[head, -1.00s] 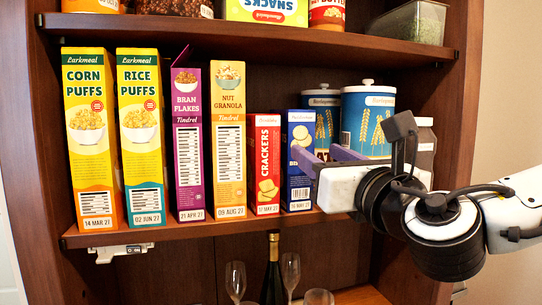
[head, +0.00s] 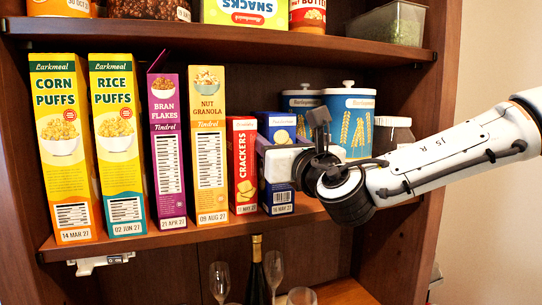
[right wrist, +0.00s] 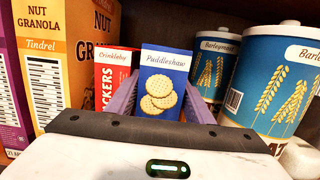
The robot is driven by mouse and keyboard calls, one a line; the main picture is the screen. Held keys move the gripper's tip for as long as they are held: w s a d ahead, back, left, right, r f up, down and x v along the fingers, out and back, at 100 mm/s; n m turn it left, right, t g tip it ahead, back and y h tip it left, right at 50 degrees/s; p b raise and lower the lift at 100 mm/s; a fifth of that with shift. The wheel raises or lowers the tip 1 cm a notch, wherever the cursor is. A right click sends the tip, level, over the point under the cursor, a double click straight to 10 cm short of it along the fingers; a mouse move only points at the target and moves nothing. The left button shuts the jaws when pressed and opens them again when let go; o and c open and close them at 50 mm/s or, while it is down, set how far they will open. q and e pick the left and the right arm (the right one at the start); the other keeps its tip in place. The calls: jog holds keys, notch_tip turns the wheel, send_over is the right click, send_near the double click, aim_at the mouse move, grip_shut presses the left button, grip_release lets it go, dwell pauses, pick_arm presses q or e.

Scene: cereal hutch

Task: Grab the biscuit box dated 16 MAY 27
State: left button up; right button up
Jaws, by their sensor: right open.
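The blue biscuit box (head: 282,197) stands on the middle shelf, right of the red crackers box (head: 243,185). Its small date label appears to read 16 MAY 27. In the right wrist view the biscuit box (right wrist: 163,78) shows its front with a picture of round biscuits. My right gripper (head: 270,148) is in front of it, hiding its middle in the head view. In the right wrist view the purple fingers of the gripper (right wrist: 163,100) are open, one on each side of the box. Whether they touch it I cannot tell. My left gripper is not in view.
Blue canisters (head: 350,122) stand behind and to the right of the biscuit box. The nut granola box (head: 209,150) and other cereal boxes stand to the left. An upper shelf (head: 230,35) is overhead. A bottle (head: 257,275) and glasses are below.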

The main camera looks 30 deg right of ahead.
jog(key=c, duration=0.9)
jog(key=shift+r, duration=0.1)
jog(key=shift+c, duration=0.6)
jog(key=shift+r, duration=0.1)
